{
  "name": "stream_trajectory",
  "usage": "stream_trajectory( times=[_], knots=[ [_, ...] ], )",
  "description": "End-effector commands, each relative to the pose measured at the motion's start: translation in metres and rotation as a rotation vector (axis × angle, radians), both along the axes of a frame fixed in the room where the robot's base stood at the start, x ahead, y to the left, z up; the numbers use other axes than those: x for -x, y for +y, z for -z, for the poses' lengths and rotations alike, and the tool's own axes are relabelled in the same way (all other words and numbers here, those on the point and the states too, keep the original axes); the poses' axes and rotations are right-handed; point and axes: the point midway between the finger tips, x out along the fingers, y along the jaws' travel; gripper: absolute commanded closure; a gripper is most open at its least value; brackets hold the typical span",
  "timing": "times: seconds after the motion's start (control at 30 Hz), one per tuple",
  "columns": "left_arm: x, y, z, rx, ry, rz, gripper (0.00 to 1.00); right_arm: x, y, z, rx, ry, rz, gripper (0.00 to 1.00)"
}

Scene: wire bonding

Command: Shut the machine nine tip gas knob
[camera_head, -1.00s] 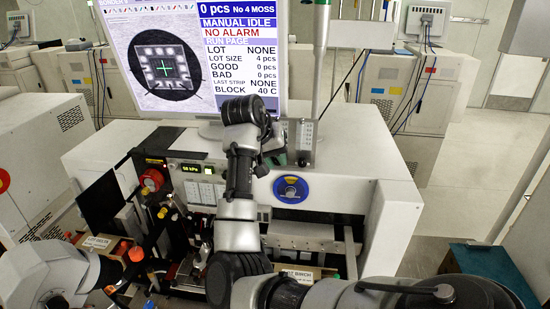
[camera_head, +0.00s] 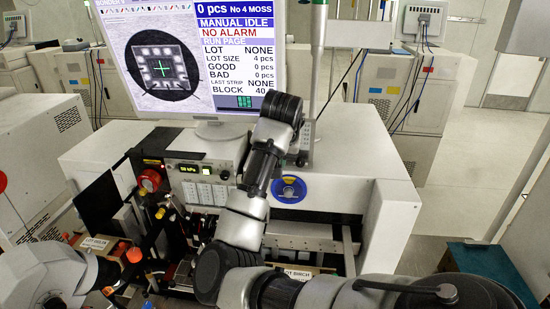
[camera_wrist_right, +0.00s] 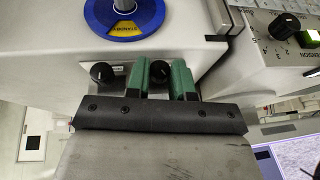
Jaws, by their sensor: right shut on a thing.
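In the right wrist view a small black round knob (camera_wrist_right: 160,71) sits on the pale machine housing. The two green fingers of my right gripper (camera_wrist_right: 161,80) are on either side of it, shut on it. A second black knob (camera_wrist_right: 102,73) stands beside the gripper on the left, with a small label that I cannot read next to it. In the head view my right arm reaches to the machine's front (camera_head: 335,165) below the screen; the wrist hides most of the gripper and the held knob.
A blue disc (camera_head: 289,189) is on the machine front; it also shows in the wrist view (camera_wrist_right: 124,14) with a yellow STANDBY label. A panel with a black dial (camera_wrist_right: 284,26) is close by. The monitor (camera_head: 200,60) stands behind my right wrist. A red knob (camera_head: 150,181) is further left.

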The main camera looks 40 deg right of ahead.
Motion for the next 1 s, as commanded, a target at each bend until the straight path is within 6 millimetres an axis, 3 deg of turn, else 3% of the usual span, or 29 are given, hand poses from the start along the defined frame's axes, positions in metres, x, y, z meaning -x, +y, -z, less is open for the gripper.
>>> stream_trajectory(
  times=[0.77,0.8,0.97,1.0],
  knots=[
    [0.0006,0.0016,0.0,-0.002,0.002,0.0,0.67,0.0017,-0.0015,-0.0008,-0.081,-0.104,0.001,1.0],
    [0.0007,0.0016,0.0,-0.002,0.002,0.0,0.67,0.0016,-0.0016,-0.0007,-0.081,-0.104,0.001,0.76],
    [0.0007,0.0016,0.0,-0.002,0.002,0.001,0.67,0.0016,-0.0016,-0.0005,-0.081,-0.104,0.001,0.52],
    [0.0007,0.0016,0.0,-0.002,0.002,0.001,0.67,0.0017,-0.0015,-0.0003,-0.081,-0.104,0.001,0.52]
  ],
)
